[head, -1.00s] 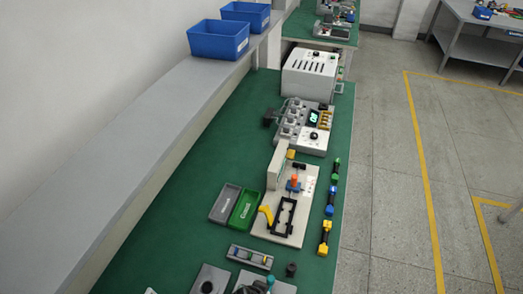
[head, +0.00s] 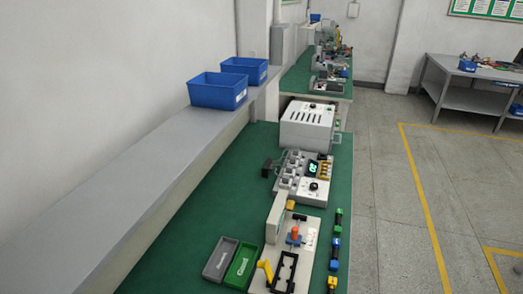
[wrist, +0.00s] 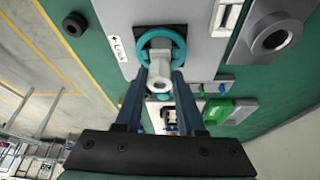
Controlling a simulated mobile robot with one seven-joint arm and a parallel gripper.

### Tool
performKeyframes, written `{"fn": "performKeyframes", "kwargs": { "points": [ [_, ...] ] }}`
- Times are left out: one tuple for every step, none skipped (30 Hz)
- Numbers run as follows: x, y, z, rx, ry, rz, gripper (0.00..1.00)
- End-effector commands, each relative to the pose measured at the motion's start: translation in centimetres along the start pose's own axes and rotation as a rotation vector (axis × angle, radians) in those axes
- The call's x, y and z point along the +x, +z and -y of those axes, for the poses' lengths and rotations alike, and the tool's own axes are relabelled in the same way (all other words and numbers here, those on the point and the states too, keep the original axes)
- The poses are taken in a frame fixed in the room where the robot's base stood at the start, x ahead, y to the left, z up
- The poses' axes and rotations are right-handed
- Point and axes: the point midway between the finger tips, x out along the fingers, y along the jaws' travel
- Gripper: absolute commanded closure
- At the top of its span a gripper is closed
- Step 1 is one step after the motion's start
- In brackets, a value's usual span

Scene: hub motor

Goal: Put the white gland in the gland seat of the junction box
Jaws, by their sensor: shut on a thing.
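In the wrist view my gripper (wrist: 161,78) has its two dark blue fingers closed on the white gland (wrist: 160,68). A teal ring (wrist: 178,43) shows around the far end of the gland, on a light grey box (wrist: 205,20) with a "Lock" label and arrow, which looks like the junction box. The gland overlaps the ring's opening. I cannot tell whether it is inside the seat or in front of it, as the gland and fingers hide the seat. In the head view the gripper and this box are out of frame.
A grey block with a round dark bore (wrist: 274,39) is close on the right in the wrist view, and a black cylinder (wrist: 75,23) is at upper left. In the head view, grey (head: 220,259) and green (head: 242,267) trays and a fixture board (head: 309,246) stand on the green bench.

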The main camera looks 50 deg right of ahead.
Motion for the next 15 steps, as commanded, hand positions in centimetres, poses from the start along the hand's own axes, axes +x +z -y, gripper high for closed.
{"fn": "performKeyframes", "kwargs": {
  "points": [
    [0.07,0.02,0.01,0.000,0.000,0.000,1.00],
    [0.12,0.04,0.00,0.000,0.000,0.000,1.00],
    [0.20,0.08,0.00,0.000,0.000,0.000,1.00],
    [0.27,0.11,0.00,0.000,0.000,0.000,1.00],
    [0.35,0.14,0.00,0.000,0.000,0.000,1.00],
    [0.44,0.17,0.00,0.000,0.000,0.000,1.00],
    [0.50,0.19,0.01,0.000,0.000,0.000,1.00],
    [0.54,0.20,0.01,0.000,0.000,0.000,1.00],
    [0.57,0.21,0.02,0.000,0.000,0.000,1.00],
    [0.58,0.21,0.02,0.000,0.000,0.000,1.00],
    [0.57,0.21,0.02,0.000,0.000,-0.001,1.00],
    [0.56,0.20,0.02,0.000,0.000,-0.001,1.00],
    [0.56,0.20,0.02,0.000,0.000,-0.001,1.00],
    [0.55,0.20,0.02,0.000,0.000,0.000,1.00],
    [0.55,0.20,0.02,0.000,0.000,0.000,1.00]
  ]
}}
